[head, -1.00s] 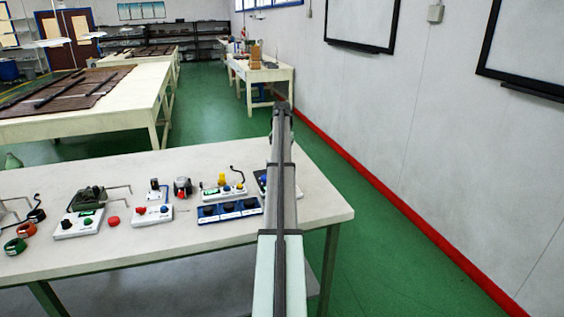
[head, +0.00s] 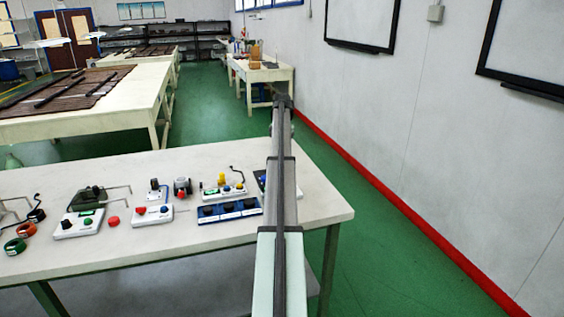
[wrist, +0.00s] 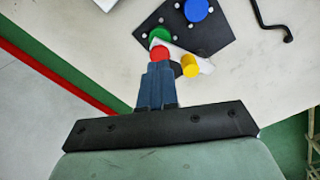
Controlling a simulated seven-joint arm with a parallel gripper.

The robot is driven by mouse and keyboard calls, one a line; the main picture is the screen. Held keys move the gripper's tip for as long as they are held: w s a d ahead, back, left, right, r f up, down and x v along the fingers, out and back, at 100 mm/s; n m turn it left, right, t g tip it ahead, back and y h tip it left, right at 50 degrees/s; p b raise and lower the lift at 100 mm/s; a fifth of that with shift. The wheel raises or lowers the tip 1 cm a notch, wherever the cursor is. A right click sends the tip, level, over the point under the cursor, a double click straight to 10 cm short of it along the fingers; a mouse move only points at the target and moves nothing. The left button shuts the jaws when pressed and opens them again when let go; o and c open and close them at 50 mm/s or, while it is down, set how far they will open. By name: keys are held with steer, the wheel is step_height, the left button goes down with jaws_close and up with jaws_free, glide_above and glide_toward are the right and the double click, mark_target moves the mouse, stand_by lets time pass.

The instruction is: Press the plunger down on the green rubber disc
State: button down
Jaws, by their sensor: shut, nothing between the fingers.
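In the wrist view a round green disc (wrist: 159,36) sits on a dark plate (wrist: 210,40), just beyond a red round piece (wrist: 160,54). My gripper (wrist: 157,66) is shut and empty. Its fingertips appear over or right at the near edge of the red piece; I cannot tell whether they touch. The green disc is a little past the fingertips. I cannot tell which part is a plunger. In the head view my arm hides the gripper and most of the dark plate (head: 261,180).
A yellow piece (wrist: 189,65) and a blue knob (wrist: 196,10) are close by. A black hooked rod (wrist: 272,28) lies to the right. In the head view a blue box with black knobs (head: 230,210) and several other devices stand left of my arm on the white table (head: 200,245).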

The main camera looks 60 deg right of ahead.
step_height(320, 180, up, 8)
stand_by(1.0)
steer(key=shift+f, duration=0.1)
stand_by(0.4)
